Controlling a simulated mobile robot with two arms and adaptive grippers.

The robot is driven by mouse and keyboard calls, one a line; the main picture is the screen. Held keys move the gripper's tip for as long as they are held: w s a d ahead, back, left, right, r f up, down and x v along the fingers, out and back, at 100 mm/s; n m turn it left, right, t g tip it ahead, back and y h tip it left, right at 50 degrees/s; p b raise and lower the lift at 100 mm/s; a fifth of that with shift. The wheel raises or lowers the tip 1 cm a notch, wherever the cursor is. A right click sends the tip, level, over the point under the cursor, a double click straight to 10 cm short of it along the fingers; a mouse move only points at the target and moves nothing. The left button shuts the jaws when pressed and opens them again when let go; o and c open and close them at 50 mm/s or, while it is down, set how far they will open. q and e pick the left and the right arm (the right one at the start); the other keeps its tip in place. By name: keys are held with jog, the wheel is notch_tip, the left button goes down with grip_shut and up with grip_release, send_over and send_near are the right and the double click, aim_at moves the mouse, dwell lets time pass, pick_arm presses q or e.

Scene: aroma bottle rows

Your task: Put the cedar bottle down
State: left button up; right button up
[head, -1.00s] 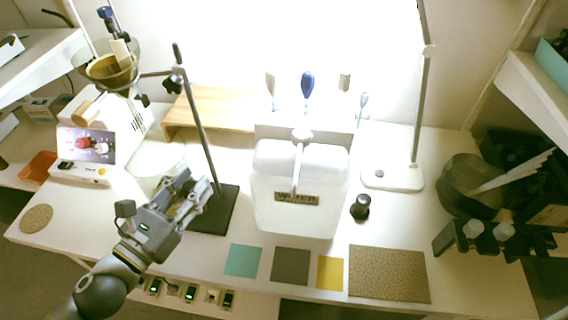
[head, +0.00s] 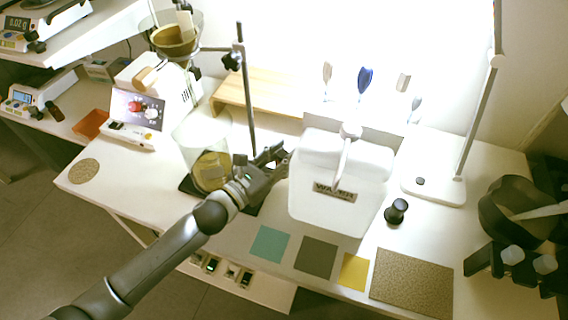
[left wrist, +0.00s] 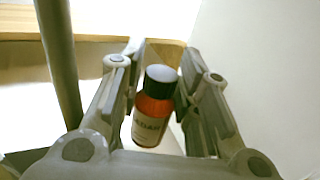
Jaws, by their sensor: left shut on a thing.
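The cedar bottle (left wrist: 152,108) is a small amber bottle with a black cap and a pale label. In the left wrist view it is between the fingers of my left gripper (left wrist: 160,100), which is shut on it. In the head view my left gripper (head: 274,158) is beside the left wall of the white water tank (head: 318,205), near the stand's rod. The bottle cannot be made out in the head view. Whether its base touches anything cannot be told.
A ring stand rod (head: 246,100) stands close behind my left gripper; it also shows in the left wrist view (left wrist: 58,60). Teal (head: 270,244), grey (head: 316,257), yellow (head: 353,271) and speckled brown (head: 411,283) mats lie along the front edge. A black knobbed object (head: 397,211) stands right of the tank.

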pick_arm(q)
jog(key=f, duration=0.3)
jog(key=shift+w+d, duration=0.15)
jog(key=shift+d, duration=0.05)
jog(key=shift+f, duration=0.45)
jog(key=o, duration=0.7)
jog(key=shift+c, duration=0.2)
jog(key=shift+o, duration=0.4)
pick_arm(e)
jog(key=shift+s+a+f, duration=0.25)
jog(key=shift+s+a, duration=0.25)
jog(key=shift+s, duration=0.3)
jog(key=shift+d, duration=0.1)
